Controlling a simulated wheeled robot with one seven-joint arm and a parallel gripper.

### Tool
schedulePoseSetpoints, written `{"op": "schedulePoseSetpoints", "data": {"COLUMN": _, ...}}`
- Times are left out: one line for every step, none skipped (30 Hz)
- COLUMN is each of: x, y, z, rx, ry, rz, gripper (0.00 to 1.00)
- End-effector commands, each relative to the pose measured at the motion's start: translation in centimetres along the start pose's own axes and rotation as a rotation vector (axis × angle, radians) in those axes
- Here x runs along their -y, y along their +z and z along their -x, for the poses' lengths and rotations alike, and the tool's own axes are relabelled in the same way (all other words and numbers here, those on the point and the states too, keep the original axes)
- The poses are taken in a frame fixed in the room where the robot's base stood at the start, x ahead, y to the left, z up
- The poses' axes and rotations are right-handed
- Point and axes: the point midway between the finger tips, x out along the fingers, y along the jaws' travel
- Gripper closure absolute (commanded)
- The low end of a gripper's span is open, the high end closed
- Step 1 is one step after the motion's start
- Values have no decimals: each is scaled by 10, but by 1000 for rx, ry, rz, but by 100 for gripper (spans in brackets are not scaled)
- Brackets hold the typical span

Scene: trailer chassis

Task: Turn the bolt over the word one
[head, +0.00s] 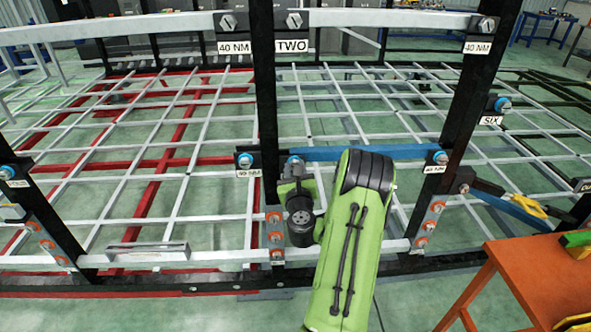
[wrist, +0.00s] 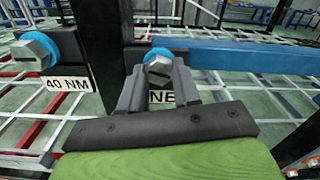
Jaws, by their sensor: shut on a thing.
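The bolt over the word one (wrist: 158,64) has a grey hex head with a blue ring behind it. In the wrist view it sits between the tips of my gripper (wrist: 159,76), with the jaws shut on it. The label below it (wrist: 162,97) is partly hidden by the jaws; only "NE" shows. In the head view the bolt (head: 294,160) shows at the middle post, just above my green wrist, which hides most of my gripper (head: 294,178).
A bolt labelled 40 NM (wrist: 38,50) is close on the left. A blue bar (head: 370,153) runs right to another bolt (head: 440,157). The black post (head: 264,100) stands behind. An orange table (head: 540,280) is at lower right.

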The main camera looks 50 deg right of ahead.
Motion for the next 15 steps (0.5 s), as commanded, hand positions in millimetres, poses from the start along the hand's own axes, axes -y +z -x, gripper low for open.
{"op": "schedulePoseSetpoints", "data": {"x": -1, "y": -4, "z": 1, "rx": -11, "ry": 3, "rz": -45, "gripper": 99}}
{"op": "schedulePoseSetpoints", "data": {"x": -1, "y": -4, "z": 1, "rx": -10, "ry": 2, "rz": -73, "gripper": 99}}
{"op": "schedulePoseSetpoints", "data": {"x": -1, "y": -4, "z": 1, "rx": -10, "ry": 2, "rz": -111, "gripper": 99}}
{"op": "schedulePoseSetpoints", "data": {"x": -1, "y": -4, "z": 1, "rx": -10, "ry": 2, "rz": -140, "gripper": 99}}
{"op": "schedulePoseSetpoints", "data": {"x": -1, "y": -4, "z": 1, "rx": -10, "ry": 2, "rz": -169, "gripper": 99}}
{"op": "schedulePoseSetpoints", "data": {"x": -1, "y": -4, "z": 1, "rx": -10, "ry": 1, "rz": -206, "gripper": 99}}
{"op": "schedulePoseSetpoints", "data": {"x": -1, "y": -3, "z": 1, "rx": -9, "ry": 1, "rz": -234, "gripper": 99}}
{"op": "schedulePoseSetpoints", "data": {"x": -1, "y": -3, "z": 1, "rx": -9, "ry": 1, "rz": -264, "gripper": 99}}
{"op": "schedulePoseSetpoints", "data": {"x": -1, "y": -3, "z": 1, "rx": -10, "ry": 1, "rz": -300, "gripper": 99}}
{"op": "schedulePoseSetpoints", "data": {"x": -1, "y": -3, "z": 1, "rx": -9, "ry": 1, "rz": -327, "gripper": 99}}
{"op": "schedulePoseSetpoints", "data": {"x": -1, "y": -3, "z": 1, "rx": -9, "ry": 1, "rz": -355, "gripper": 99}}
{"op": "schedulePoseSetpoints", "data": {"x": 0, "y": -3, "z": 1, "rx": -8, "ry": 0, "rz": -389, "gripper": 99}}
{"op": "schedulePoseSetpoints", "data": {"x": 0, "y": -3, "z": 1, "rx": -8, "ry": -1, "rz": -416, "gripper": 99}}
{"op": "schedulePoseSetpoints", "data": {"x": -1, "y": -3, "z": 1, "rx": -8, "ry": 0, "rz": -440, "gripper": 99}}
{"op": "schedulePoseSetpoints", "data": {"x": -1, "y": -3, "z": 1, "rx": -8, "ry": -1, "rz": -471, "gripper": 99}}
